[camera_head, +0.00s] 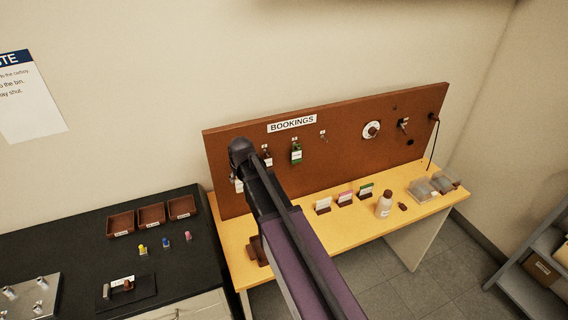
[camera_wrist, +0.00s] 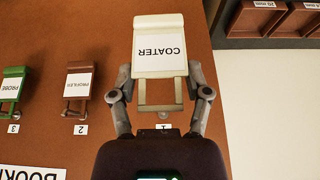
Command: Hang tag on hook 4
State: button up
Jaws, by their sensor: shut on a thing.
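My gripper (camera_wrist: 160,84) is shut on the white COATER tag (camera_wrist: 159,50), with a finger on each side of it. The tag's loop end is close to hook 1 (camera_wrist: 163,115); I cannot tell whether it still touches the hook. In the head view part of the tag (camera_head: 238,185) shows beside my arm, which hides my gripper. The brown PROFILER tag (camera_wrist: 78,85) hangs at hook 2 and the green PROBE tag (camera_wrist: 11,85) at hook 3. In the head view the green tag (camera_head: 296,154) hangs left of bare hook 4 (camera_head: 323,134).
The brown board (camera_head: 350,155) has a BOOKINGS sign (camera_head: 291,123), a white dial (camera_head: 371,130) and knobs to the right. A white bottle (camera_head: 384,204) and small card stands (camera_head: 345,199) stand on the yellow bench (camera_head: 330,228). Brown trays (camera_head: 151,216) sit on the black bench.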

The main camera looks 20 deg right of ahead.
notch_tip(320, 180, down, 9)
jog(key=b, duration=0.8)
jog(key=shift+b, duration=0.4)
jog(key=shift+a, duration=0.1)
